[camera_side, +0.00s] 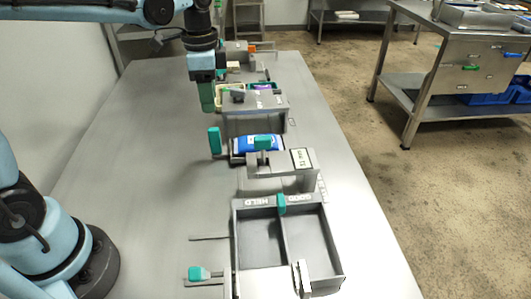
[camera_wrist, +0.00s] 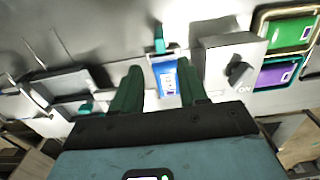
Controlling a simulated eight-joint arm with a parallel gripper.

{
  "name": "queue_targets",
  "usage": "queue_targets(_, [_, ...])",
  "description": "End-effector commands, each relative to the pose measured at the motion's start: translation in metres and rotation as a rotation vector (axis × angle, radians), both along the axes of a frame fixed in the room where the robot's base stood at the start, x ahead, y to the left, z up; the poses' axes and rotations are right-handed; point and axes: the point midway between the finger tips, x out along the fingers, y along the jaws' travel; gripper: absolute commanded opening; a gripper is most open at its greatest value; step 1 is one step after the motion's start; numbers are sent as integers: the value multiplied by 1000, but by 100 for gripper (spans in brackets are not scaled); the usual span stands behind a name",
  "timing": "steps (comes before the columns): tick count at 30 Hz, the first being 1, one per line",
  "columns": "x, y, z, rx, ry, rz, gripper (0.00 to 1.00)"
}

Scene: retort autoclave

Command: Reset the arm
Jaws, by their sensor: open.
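My gripper (camera_side: 207,97) hangs pointing down over the steel table (camera_side: 150,130), just left of a grey box with a knob (camera_side: 250,102). In the wrist view its two green fingers (camera_wrist: 158,88) are spread apart, with nothing held between them. A blue pouch (camera_side: 258,143) lies in a holder with teal handles, nearer the side camera than the gripper. In the wrist view that pouch (camera_wrist: 167,78) shows beyond and between the fingers. The grey box and its dark knob (camera_wrist: 238,72) show to the right there.
A two-part bin marked HELD and GOOD (camera_side: 233,250) stands at the table's near end, beside a teal-handled lever (camera_side: 197,273). Trays with a green pouch (camera_wrist: 290,33) and a purple pouch (camera_wrist: 278,72) lie past the grey box. The table's left side is clear.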

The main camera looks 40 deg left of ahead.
Motion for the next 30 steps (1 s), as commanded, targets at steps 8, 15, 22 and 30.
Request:
queue_targets(8, [0,0,7,0,0,0,43])
queue_targets(15, [-1,0,7,1,-5,6,43])
queue_targets(22, [-23,-6,13,-3,-117,146,43])
queue_targets(30, [-62,-16,10,-68,-347,436,43])
